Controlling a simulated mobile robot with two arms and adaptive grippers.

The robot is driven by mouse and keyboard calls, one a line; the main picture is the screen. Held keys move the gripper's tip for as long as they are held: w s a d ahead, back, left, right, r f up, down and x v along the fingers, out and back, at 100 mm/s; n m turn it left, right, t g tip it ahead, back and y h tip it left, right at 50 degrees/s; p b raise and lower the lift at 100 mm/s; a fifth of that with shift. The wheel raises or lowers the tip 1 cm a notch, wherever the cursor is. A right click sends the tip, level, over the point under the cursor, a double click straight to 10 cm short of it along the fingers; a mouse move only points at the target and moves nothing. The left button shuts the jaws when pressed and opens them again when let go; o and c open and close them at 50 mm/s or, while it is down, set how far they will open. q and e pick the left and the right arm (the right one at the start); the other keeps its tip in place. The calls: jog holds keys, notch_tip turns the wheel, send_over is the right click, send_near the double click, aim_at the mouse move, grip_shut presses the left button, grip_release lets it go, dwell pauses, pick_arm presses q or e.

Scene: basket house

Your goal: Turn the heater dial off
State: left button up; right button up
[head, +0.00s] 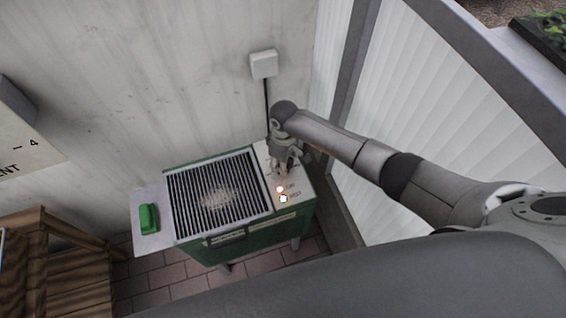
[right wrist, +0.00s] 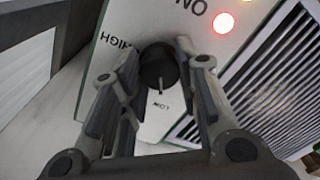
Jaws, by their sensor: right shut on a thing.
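The heater is a green box with a black slatted grille (head: 218,192) and a pale control panel (head: 304,185) at its right end. The round black dial (right wrist: 158,66) sits on that panel in the right wrist view, with HIGH and LOW printed near it. A pale pointer mark on the dial faces down in the picture, near LOW. My right gripper (head: 283,168) is over the panel, its fingers (right wrist: 157,62) on either side of the dial and shut on it. The dial is hidden behind the gripper in the head view. A red light (right wrist: 224,23) glows by ON. My left gripper is not in view.
A green block (head: 148,218) sits on the heater's left side shelf (head: 150,240). A white wall box (head: 263,64) with a black cable is behind the heater. A wooden piece of furniture (head: 60,270) is at left. Ribbed white panels (head: 400,110) stand close at right.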

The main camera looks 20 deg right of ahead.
jog(key=n, duration=0.5)
jog(key=shift+n+p, duration=0.35)
jog(key=shift+n, duration=0.05)
jog(key=n, duration=0.5)
jog(key=shift+n, duration=0.4)
jog(key=shift+a, duration=0.1)
jog(key=o, duration=1)
jog(key=shift+o, duration=0.2)
